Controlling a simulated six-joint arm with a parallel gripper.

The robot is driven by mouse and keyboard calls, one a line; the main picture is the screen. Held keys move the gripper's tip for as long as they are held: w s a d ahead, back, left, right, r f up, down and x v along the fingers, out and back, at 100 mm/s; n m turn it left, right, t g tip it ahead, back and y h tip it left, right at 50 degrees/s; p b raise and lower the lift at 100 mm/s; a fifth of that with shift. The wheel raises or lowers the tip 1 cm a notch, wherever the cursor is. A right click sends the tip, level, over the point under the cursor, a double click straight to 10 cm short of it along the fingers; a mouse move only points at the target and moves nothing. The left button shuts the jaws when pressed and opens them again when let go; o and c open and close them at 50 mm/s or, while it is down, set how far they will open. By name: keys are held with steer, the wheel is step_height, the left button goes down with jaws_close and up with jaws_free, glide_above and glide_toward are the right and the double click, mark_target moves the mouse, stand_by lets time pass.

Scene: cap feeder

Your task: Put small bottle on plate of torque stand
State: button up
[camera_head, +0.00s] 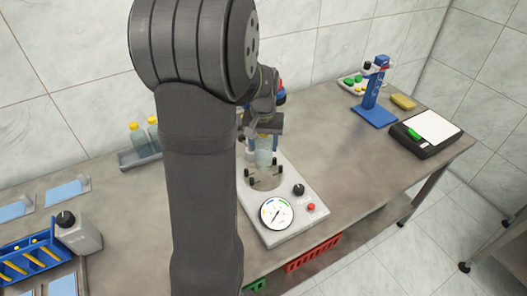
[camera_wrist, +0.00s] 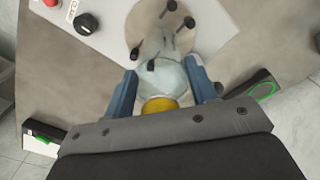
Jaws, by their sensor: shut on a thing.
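My gripper (camera_head: 267,137) is shut on a small clear bottle (camera_head: 264,155) over the torque stand (camera_head: 290,232). In the wrist view the bottle (camera_wrist: 172,75) sits between the blue fingers of my gripper (camera_wrist: 163,76), its yellow cap (camera_wrist: 159,104) nearest the wrist. The stand's round plate (camera_head: 265,183) has upright black pegs. In the wrist view the plate (camera_wrist: 148,25) lies beyond the bottle's far end. The bottle overlaps the plate's back part in the head view. I cannot tell whether it touches the plate. My arm hides part of the stand's left side.
The stand carries a dial (camera_head: 277,213), a black knob (camera_head: 299,190) and a red button (camera_head: 311,207). Yellow-capped bottles (camera_head: 140,141) stand behind left. A blue stand (camera_head: 374,111), yellow sponge (camera_head: 403,102) and black device (camera_head: 413,148) are at the right. Table between is clear.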

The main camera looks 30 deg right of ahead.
mark_target(264, 152)
steer(key=shift+f, duration=1.75)
steer(key=shift+f, duration=0.15)
steer(key=o, duration=1.2)
steer(key=shift+c, duration=0.2)
step_height(264, 152, up, 12)
steer(key=shift+r, duration=0.2)
steer(key=shift+f, duration=0.15)
step_height(264, 152, down, 12)
steer(key=shift+r, duration=1.9)
